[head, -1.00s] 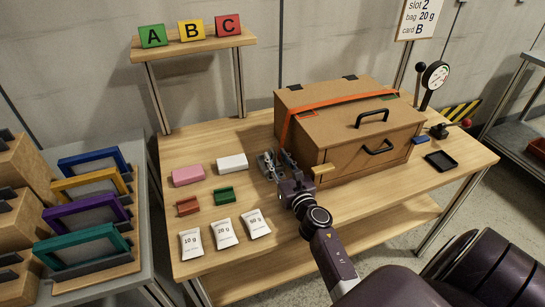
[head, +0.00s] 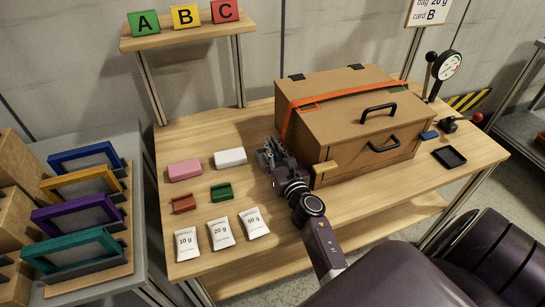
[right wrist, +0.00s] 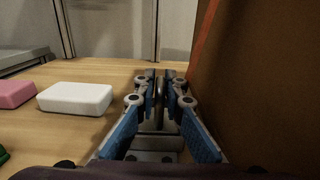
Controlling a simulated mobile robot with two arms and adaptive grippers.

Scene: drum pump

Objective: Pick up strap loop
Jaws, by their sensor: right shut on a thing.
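The brown box (head: 340,133) stands on the workbench with an orange strap (head: 350,91) across its lid and down its left side. The strap also shows along the box wall in the right wrist view (right wrist: 206,38). My right gripper (head: 268,150) is low beside the box's left face, close to the bench top. In the right wrist view its fingers (right wrist: 160,82) are closed together on a thin dark piece (right wrist: 158,90), apparently the strap loop. The fingers and box hide most of it. My left gripper is not in view.
A white block (head: 230,158) and pink block (head: 184,170) lie left of my right gripper, with red and green pieces and several labelled bags nearer the front. A black tray (head: 449,157) and a gauge (head: 447,66) stand right of the box.

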